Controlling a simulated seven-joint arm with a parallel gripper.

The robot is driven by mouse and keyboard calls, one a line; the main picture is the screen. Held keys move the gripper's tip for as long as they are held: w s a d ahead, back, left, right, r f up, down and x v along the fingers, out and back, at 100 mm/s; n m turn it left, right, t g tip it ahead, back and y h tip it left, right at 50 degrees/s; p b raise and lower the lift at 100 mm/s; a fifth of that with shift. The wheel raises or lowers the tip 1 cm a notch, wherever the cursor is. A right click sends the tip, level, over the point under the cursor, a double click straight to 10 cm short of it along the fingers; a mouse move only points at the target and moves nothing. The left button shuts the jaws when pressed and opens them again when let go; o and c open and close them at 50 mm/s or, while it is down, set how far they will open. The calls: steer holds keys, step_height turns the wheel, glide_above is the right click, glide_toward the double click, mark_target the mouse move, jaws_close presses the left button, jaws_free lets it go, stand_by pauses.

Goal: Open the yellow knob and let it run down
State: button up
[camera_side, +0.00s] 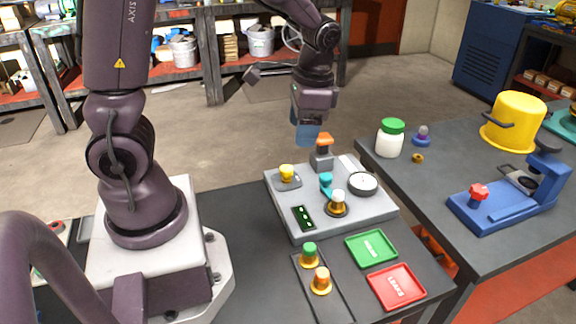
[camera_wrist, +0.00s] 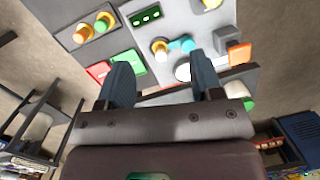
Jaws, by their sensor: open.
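The yellow knob (camera_side: 286,172) sits on a small grey base at the back left of the grey panel (camera_side: 278,205). It also shows, cut off, at the top edge of the wrist view (camera_wrist: 211,4). My gripper (camera_side: 307,140) is open and hangs above and behind the panel, apart from the yellow knob. Its two blue fingers (camera_wrist: 160,60) are spread with nothing held between them. The panel also bears a teal valve (camera_side: 326,182), a white-topped knob (camera_side: 338,199), a round gauge (camera_side: 363,183) and a dark display with green marks (camera_side: 304,217).
An orange-topped grey block (camera_side: 323,150) stands close to my gripper. Green and orange knobs (camera_side: 320,281) stand on a dark strip in front, beside a green tray (camera_side: 371,248) and a red tray (camera_side: 397,287). A white jar (camera_side: 390,141) and a blue stand (camera_side: 505,205) are on the right bench.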

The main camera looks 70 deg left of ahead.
mark_target(287, 168)
steer(key=w+a+f+m+g+y, duration=0.2)
steer(key=w+a+f+m, duration=0.2)
steer(key=a+f+m, duration=0.3)
steer(key=x, duration=1.1)
steer(key=shift+s+a, duration=0.1)
steer(key=shift+a, duration=0.35)
steer(key=c, duration=0.9)
